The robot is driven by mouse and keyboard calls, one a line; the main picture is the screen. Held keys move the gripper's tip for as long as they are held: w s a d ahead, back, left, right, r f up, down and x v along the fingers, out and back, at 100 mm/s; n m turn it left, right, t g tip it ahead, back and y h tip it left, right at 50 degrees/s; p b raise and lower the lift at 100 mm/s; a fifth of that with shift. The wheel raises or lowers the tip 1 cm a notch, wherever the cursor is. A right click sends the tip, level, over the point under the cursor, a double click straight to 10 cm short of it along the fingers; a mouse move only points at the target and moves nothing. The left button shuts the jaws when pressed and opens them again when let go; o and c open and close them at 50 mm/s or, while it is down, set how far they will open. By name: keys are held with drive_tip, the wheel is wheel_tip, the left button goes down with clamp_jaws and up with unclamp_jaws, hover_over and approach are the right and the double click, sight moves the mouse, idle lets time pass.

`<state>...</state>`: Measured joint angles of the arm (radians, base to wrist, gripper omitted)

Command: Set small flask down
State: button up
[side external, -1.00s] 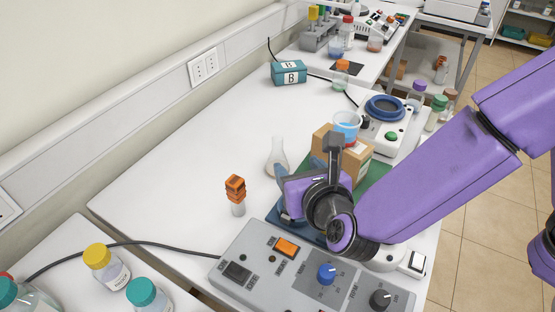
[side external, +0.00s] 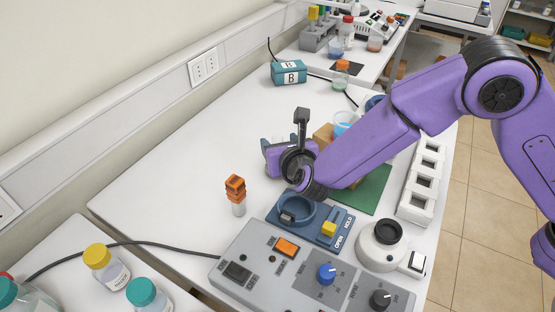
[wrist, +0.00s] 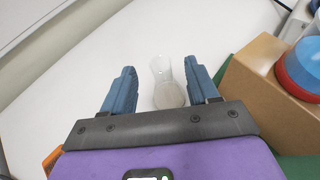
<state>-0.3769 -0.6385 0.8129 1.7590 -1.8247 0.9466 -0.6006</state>
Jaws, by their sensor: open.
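The small clear glass flask (wrist: 168,92) stands upright on the white table in the wrist view, with a narrow neck and a rounded lower part. My gripper (wrist: 160,64) is open, and the flask appears between its two blue fingers, nearer the right one. I cannot tell whether the glass touches that finger. In the side view my gripper (side external: 277,148) is above the middle of the table and hides the flask.
A cardboard box (wrist: 270,80) is close to the right of my gripper, with a blue and red container (wrist: 303,68) on it. The table's left part is clear.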

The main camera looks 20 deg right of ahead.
sight(277, 138)
drive_tip(key=shift+x, duration=1.7)
drive_tip(key=shift+d+r, duration=0.1)
clamp_jaws()
drive_tip(key=shift+r, duration=0.15)
